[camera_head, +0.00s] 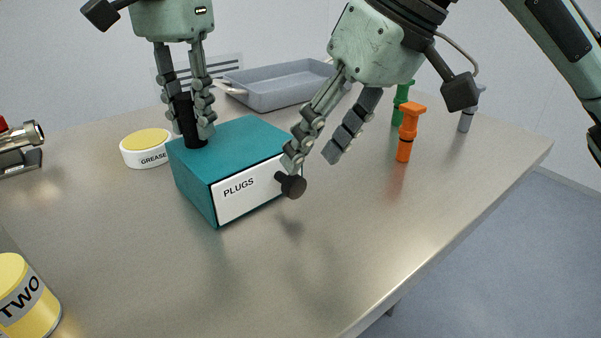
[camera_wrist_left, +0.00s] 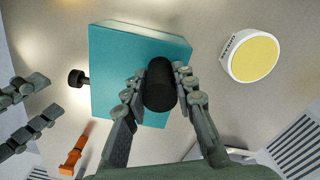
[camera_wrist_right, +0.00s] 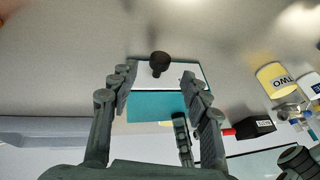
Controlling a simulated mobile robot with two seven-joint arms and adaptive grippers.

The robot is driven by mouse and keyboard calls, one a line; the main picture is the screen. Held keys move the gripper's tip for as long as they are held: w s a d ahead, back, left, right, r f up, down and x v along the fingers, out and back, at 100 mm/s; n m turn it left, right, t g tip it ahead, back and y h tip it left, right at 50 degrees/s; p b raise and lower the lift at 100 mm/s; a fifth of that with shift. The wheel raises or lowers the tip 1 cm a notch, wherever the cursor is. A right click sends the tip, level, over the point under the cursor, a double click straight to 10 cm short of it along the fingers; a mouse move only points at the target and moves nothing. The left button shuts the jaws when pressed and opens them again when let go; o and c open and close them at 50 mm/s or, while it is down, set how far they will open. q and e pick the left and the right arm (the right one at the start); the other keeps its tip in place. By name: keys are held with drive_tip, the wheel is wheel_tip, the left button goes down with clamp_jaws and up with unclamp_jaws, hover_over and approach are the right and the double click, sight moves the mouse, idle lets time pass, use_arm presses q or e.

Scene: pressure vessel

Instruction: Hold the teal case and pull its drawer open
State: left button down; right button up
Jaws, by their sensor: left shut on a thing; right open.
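The teal case (camera_head: 232,142) sits on the table, its white drawer front marked PLUGS (camera_head: 240,194) facing the front right. The drawer looks closed. A black knob (camera_head: 292,185) sticks out of that front; it also shows in the right wrist view (camera_wrist_right: 158,62). My left gripper (camera_head: 191,128) is shut on the black upright post (camera_head: 187,118) on top of the case, also seen in the left wrist view (camera_wrist_left: 160,88). My right gripper (camera_head: 312,161) is open by the knob, one finger close behind it in the head view. The right wrist view shows the knob beyond and between the fingertips; contact cannot be told.
A round GREASE tin (camera_head: 147,147) stands left of the case. A grey tray (camera_head: 278,85) lies behind. Orange (camera_head: 407,135), green (camera_head: 399,100) and grey (camera_head: 467,116) plugs stand at the right. A yellow can marked TWO (camera_head: 27,298) is at front left. The table front is clear.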

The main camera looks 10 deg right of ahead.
sight(300, 177)
drive_tip(key=shift+x, duration=2.65)
clamp_jaws()
